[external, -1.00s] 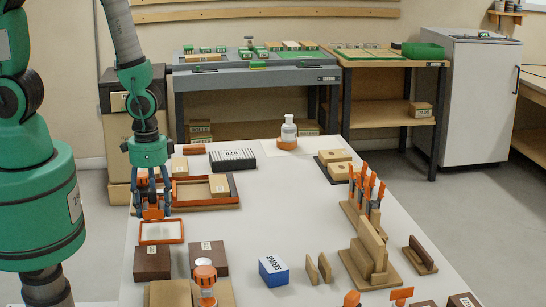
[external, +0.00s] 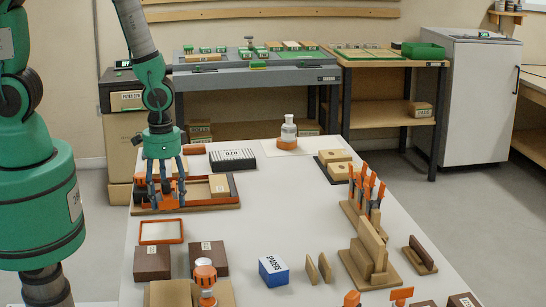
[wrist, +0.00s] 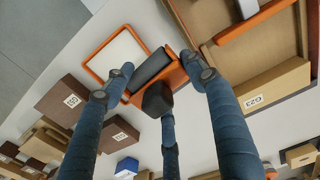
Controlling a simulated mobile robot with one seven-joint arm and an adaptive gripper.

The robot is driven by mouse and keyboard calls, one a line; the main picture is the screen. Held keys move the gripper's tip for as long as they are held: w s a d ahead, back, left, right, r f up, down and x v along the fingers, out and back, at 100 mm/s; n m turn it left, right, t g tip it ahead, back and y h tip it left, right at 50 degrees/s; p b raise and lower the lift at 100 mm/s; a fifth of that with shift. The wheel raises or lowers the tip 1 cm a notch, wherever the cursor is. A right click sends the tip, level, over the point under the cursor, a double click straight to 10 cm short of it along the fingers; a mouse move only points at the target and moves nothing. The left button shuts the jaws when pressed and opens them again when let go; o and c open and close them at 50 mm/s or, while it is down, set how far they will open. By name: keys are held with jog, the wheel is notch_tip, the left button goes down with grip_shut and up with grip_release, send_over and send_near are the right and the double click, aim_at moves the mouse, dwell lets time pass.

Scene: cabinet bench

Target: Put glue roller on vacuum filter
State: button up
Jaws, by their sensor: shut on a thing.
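My gripper (external: 167,192) has several dark blue fingers and is at the left side of the bench. In the wrist view, my gripper (wrist: 160,84) is shut on an orange piece with a dark grey cylinder, apparently the glue roller (wrist: 150,66). In the external view the held piece blends with the orange tray behind it. A clear bottle with an orange base (external: 288,136), possibly the vacuum filter, stands upright on a pale mat at the far end, well away to the right.
An orange-rimmed wooden tray (external: 226,200) holding boxes lies beside my gripper. An orange-framed white panel (external: 161,232) is nearer the camera. A black-and-white striped box (external: 233,159) stands left of the bottle. The bench's middle is clear; a rack of orange-handled tools (external: 366,190) is right.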

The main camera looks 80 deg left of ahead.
jog(key=w+a+n, duration=0.1)
jog(key=w+a, duration=0.1)
jog(key=a, duration=0.2)
jog(key=w+a+r+n, duration=0.1)
jog(key=w+a, duration=0.1)
jog(key=a, duration=0.3)
jog(key=w+a+n, duration=0.1)
jog(key=w+a, duration=0.1)
jog(key=a, duration=0.2)
jog(key=shift+w+a+r+n+p, duration=0.15)
jog(key=shift+w+r+n+p, duration=0.05)
jog(key=shift+r+n+p, duration=0.2)
jog(key=w+a+r+n, duration=0.1)
jog(key=a+r+n, duration=0.1)
jog(key=a, duration=1.4)
jog(key=shift+a+n+p, duration=0.25)
jog(key=shift+n+p, duration=0.15)
jog(key=shift+n, duration=0.5)
jog(key=shift+w, duration=0.1)
jog(key=b, duration=0.1)
send_over(231, 154)
jog(key=shift+a+f, duration=0.1)
jog(key=shift+f, duration=0.6)
jog(key=shift+f+b, duration=0.4)
jog(key=shift+f, duration=1.4)
jog(key=shift+f, duration=0.2)
